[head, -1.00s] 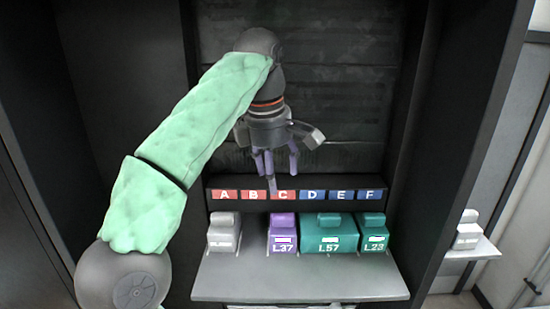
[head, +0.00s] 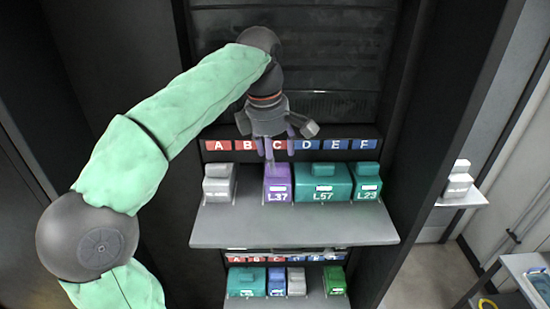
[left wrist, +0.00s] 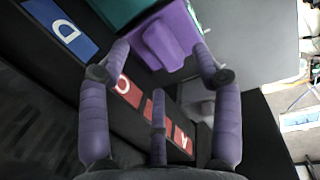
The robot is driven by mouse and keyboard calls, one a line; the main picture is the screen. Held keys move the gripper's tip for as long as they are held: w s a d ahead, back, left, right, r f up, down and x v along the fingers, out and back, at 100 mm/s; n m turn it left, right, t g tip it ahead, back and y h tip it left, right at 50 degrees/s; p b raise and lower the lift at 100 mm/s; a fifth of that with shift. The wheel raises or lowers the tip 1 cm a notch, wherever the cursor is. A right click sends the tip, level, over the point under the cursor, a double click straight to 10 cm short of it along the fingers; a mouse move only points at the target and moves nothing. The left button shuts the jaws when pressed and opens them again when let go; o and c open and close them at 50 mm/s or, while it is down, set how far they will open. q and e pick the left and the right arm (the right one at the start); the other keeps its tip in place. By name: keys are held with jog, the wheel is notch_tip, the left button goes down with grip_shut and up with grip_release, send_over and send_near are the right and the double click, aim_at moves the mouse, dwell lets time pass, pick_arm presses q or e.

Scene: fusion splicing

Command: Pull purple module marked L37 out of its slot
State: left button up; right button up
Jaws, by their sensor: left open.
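The purple module marked L37 (head: 278,188) stands on the upper grey shelf under label C, left of the wide teal module L57 (head: 322,187). My left gripper (head: 274,150) hangs from above, open and empty, over the back of L37. In the left wrist view, the purple module (left wrist: 168,40) with its raised grip block lies ahead between the two outer purple fingers of my gripper (left wrist: 162,65). Whether any finger touches it I cannot tell. My right gripper is not in view.
A grey module (head: 219,183) stands to the left, with a gap before L37. Teal L23 (head: 367,183) stands at the right. The upper shelf's front (head: 295,228) is clear. A lower shelf holds several modules. Dark cabinet walls flank both sides. A white module (head: 458,182) sits on a side ledge.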

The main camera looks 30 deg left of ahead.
pick_arm(q)
jog(key=shift+d+f, duration=0.1)
jog(key=shift+f, duration=0.75)
jog(key=shift+w+f, duration=0.1)
grip_shut()
